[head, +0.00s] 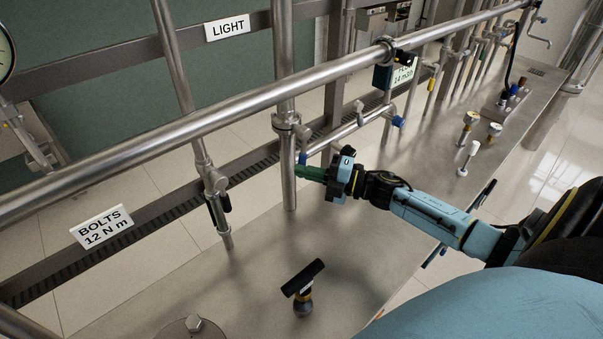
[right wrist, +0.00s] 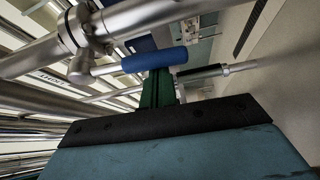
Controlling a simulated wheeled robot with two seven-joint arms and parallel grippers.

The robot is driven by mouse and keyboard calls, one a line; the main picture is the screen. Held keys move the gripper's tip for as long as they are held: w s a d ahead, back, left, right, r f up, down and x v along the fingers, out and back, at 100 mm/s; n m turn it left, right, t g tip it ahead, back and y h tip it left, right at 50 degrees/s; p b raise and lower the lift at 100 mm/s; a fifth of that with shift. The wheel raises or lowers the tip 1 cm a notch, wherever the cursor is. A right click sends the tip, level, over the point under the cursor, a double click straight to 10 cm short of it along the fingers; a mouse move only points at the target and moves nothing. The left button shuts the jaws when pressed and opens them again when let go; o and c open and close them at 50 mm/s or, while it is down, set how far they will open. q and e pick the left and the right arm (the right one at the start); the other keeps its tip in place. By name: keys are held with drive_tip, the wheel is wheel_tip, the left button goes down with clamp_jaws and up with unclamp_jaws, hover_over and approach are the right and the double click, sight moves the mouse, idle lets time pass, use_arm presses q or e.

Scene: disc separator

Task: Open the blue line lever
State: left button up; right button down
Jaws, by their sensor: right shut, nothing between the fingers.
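The blue line lever has a blue cylindrical grip (right wrist: 153,59) on a metal pipe fitting in the right wrist view. In the head view a small blue part (head: 302,158) shows beside the upright pipe, just past my fingertips. My right gripper (head: 300,171) has green fingers pressed together with nothing between them. In the right wrist view the shut fingers (right wrist: 158,76) end right at the blue grip, which partly overlaps them. I cannot tell whether they touch it. My left gripper is not in view.
A long steel rail (head: 250,100) crosses above the steel bench (head: 270,245). A black T-handled tool (head: 303,285) stands on the bench at the front. Another blue-ended valve (head: 398,121) is farther along the pipes. Signs hang at the left and top. Bare bench lies around the tool.

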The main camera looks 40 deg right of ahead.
drive_tip(key=shift+d+n, duration=0.4)
idle(0.4)
drive_tip(key=s+a+p, duration=0.1)
drive_tip(key=a+p, duration=0.2)
drive_tip(key=a, duration=0.1)
drive_tip(key=b+v, duration=0.2)
drive_tip(key=v, duration=0.8)
drive_tip(key=shift+r, duration=0.1)
